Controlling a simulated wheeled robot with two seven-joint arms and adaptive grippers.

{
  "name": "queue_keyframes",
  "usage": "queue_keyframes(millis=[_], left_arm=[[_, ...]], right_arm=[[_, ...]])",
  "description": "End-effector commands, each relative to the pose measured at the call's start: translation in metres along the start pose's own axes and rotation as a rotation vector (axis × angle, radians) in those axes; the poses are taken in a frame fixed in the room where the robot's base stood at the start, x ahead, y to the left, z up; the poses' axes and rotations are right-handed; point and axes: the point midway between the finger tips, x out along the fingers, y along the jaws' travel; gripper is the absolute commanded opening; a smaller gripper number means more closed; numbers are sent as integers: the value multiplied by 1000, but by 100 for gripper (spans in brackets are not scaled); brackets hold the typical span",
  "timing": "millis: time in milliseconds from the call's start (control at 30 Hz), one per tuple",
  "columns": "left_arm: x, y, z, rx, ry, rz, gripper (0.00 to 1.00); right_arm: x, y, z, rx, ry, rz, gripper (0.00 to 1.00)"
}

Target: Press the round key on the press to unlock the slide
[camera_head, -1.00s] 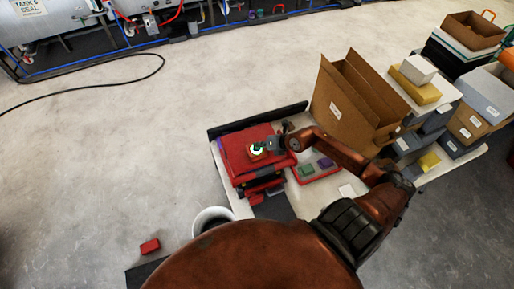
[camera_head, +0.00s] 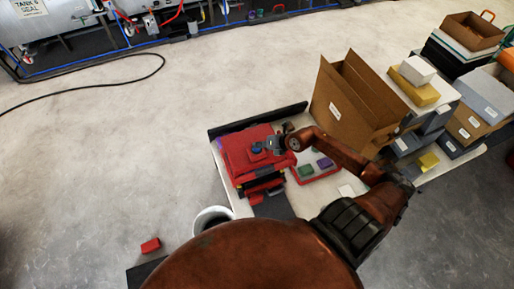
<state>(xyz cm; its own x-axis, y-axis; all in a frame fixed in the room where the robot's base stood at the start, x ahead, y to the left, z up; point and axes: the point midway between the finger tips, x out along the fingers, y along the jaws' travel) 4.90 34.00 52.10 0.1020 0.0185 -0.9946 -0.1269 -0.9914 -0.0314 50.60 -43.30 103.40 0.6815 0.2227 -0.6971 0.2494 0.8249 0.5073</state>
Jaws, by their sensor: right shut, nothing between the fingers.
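The red press (camera_head: 240,160) sits on the white table at its left end. The round key (camera_head: 257,148) is a small dark blue button on top of it, with no bright ring around it. My right gripper (camera_head: 274,144) is shut and empty, just right of the key and over the press top. A small gap seems to show between fingertips and key, but contact is hard to judge at this size. The slide at the press's front (camera_head: 263,185) shows dark and red parts with a thin yellowish strip. My left gripper is out of view.
A red tray (camera_head: 316,178) with green and purple blocks lies right of the press. An open cardboard box (camera_head: 350,103) and stacked boxes stand farther right. A white bin (camera_head: 209,216) stands at the front left. A red block (camera_head: 150,245) lies on the floor.

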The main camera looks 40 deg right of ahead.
Motion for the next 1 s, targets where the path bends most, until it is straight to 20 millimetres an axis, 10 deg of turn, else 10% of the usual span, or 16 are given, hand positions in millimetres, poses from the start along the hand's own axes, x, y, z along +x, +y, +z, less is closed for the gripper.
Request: queue_keyframes(millis=[1000], left_arm=[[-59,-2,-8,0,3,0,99]], right_arm=[[-42,30,30,0,0,1,0]])
